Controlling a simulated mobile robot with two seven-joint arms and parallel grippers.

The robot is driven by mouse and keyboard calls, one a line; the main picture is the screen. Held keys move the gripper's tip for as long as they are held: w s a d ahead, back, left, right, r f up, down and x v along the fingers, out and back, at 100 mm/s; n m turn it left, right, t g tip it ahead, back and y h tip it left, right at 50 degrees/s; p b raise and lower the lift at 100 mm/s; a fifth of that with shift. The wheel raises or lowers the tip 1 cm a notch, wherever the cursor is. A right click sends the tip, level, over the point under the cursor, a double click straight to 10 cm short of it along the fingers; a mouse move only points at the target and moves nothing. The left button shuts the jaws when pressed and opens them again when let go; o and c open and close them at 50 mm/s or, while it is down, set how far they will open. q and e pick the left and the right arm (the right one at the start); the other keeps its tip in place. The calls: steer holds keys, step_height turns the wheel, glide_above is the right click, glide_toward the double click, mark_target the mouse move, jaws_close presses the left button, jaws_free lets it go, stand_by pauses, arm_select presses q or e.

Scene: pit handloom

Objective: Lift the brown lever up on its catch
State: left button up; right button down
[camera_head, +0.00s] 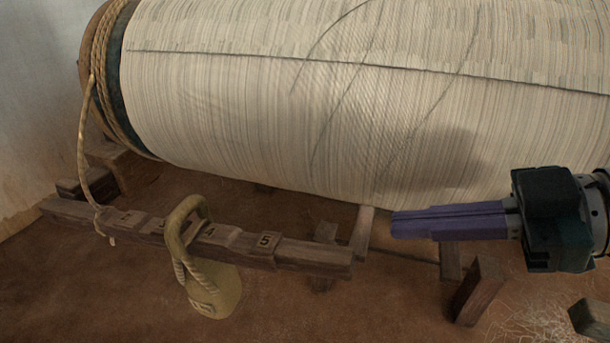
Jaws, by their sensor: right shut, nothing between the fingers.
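The brown lever (315,255) is a long wooden bar with numbered notches, running from the left to the middle of the head view below the cloth roll. A weight (215,292) hangs from it by a thick looped handle. A short, lighter upright wooden piece (362,233) stands by the lever's right end; I cannot tell whether it is the catch. My right gripper (396,225) comes in from the right with its purple fingers shut and empty. Its tips are just right of the upright piece, apart from the lever. My left gripper is out of view.
A large roll of striped cloth (270,110) fills the space above. Rope (100,60) winds around its left end and hangs to the lever. Wooden blocks (480,290) stand on the earthen floor below my right gripper. The floor in front of the lever is mostly clear.

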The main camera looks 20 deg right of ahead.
steer(key=b, duration=0.1)
glide_above(348, 259)
steer(key=f, duration=0.1)
steer(key=a+f, duration=0.1)
steer(key=f, duration=0.1)
steer(key=shift+s, duration=0.2)
steer(key=f+b, duration=0.2)
steer(key=shift+w+d+f+b, duration=0.15)
steer(key=shift+d+f+b, duration=0.1)
steer(key=shift+f+b, duration=0.15)
steer(key=shift+d+f+b, duration=0.25)
steer(key=shift+f+b, duration=0.15)
steer(key=shift+f, duration=0.1)
steer(key=shift+f, duration=0.1)
